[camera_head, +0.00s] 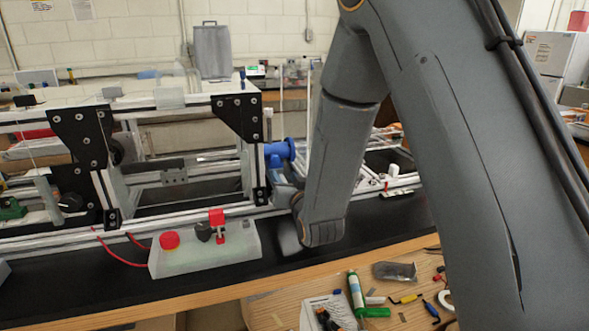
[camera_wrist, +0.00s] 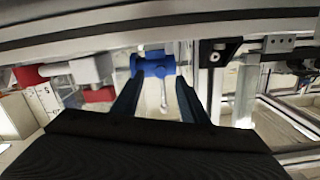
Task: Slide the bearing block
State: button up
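A small grey block with dark holes (camera_head: 174,176) sits on a rail inside the extrusion frame, and looks like a bearing block. A similar grey block with holes (camera_wrist: 280,42) shows at the upper right in the wrist view. A blue rounded part (camera_head: 279,150) is at the frame's right end. It also shows in the wrist view (camera_wrist: 153,65), with a metal rod below it. My gripper (camera_wrist: 159,82) has its two dark blue fingers apart, pointing toward this blue part. I cannot tell whether they touch it. In the head view my wrist hides most of the gripper.
A pale control box (camera_head: 205,252) with a red button stands in front of the frame on the black bench top. Black corner plates (camera_head: 239,117) and extrusion bars crowd the frame. Loose tools and a green tube (camera_head: 356,294) lie on the wooden surface in front.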

aim_at(276, 161)
jog(key=shift+w+r+t, duration=0.2)
jog(key=shift+t, duration=0.3)
jog(key=shift+w+a+r, duration=0.1)
jog(key=shift+w+r, duration=0.05)
jog(key=shift+w, duration=0.05)
jog(key=p+x, duration=0.1)
jog(key=x, duration=0.6)
jog(key=shift+w+a+p, duration=0.1)
jog(key=shift+p, duration=0.25)
jog(key=shift+c, duration=0.2)
grip_shut()
